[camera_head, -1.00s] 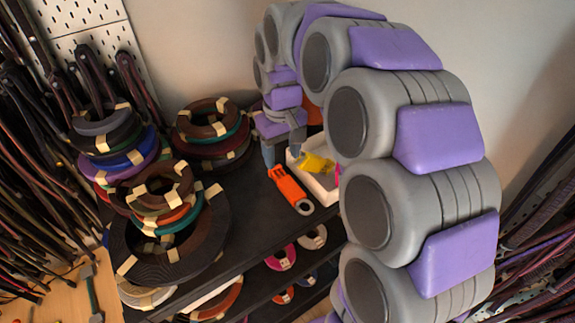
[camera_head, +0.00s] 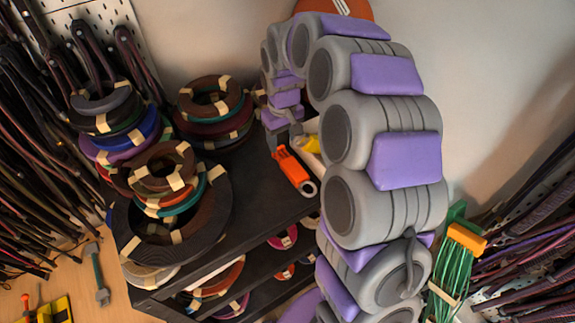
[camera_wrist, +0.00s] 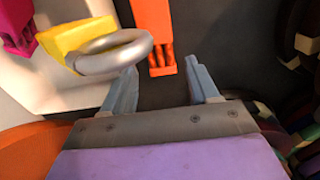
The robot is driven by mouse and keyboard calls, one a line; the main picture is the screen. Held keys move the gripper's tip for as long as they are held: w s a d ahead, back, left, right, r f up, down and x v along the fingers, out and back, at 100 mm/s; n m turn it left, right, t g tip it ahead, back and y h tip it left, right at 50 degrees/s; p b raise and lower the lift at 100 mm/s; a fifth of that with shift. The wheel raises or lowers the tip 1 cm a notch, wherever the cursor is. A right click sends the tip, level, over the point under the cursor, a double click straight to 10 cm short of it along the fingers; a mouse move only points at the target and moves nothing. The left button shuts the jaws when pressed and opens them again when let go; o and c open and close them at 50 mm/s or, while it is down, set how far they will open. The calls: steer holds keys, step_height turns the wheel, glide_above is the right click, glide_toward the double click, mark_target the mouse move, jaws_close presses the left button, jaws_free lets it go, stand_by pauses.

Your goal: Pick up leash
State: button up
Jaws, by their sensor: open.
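In the wrist view, my gripper (camera_wrist: 162,78) is open and empty, its two fingers apart. An orange piece (camera_wrist: 152,35) with a slotted lower end lies just ahead, between the finger lines. A yellow block (camera_wrist: 78,48) with a metal ring (camera_wrist: 115,52) lies ahead of the left finger and partly overlaps it in view. In the head view, my gripper (camera_head: 284,134) is over the black shelf, close to the orange piece (camera_head: 291,166), with the yellow block (camera_head: 309,143) beside it. I cannot tell which of these is the leash. My arm hides part of this area.
Stacked cord coils (camera_head: 170,215) fill the left of the black shelf (camera_head: 262,195); more coils (camera_head: 215,105) stand behind. Dark straps hang at the left (camera_head: 40,150) and right (camera_head: 540,240). Green cords (camera_head: 450,285) are at the lower right. A magenta piece (camera_wrist: 18,30) lies left of the yellow block.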

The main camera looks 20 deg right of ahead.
mark_target(284, 155)
steer(key=shift+d+f, duration=0.3)
steer(key=shift+f, duration=0.8)
steer(key=f, duration=0.4)
steer(key=shift+w+a+f, duration=0.1)
steer(key=shift+a+f, duration=0.1)
steer(key=shift+a, duration=0.15)
steer(key=shift+w+f, duration=0.1)
steer(key=shift+w, duration=0.1)
steer(key=shift+s+r, duration=0.3)
steer(key=shift+c, duration=0.2)
steer(key=shift+w+d+f, duration=0.1)
steer(key=shift+d, duration=0.05)
steer(key=c, duration=0.9)
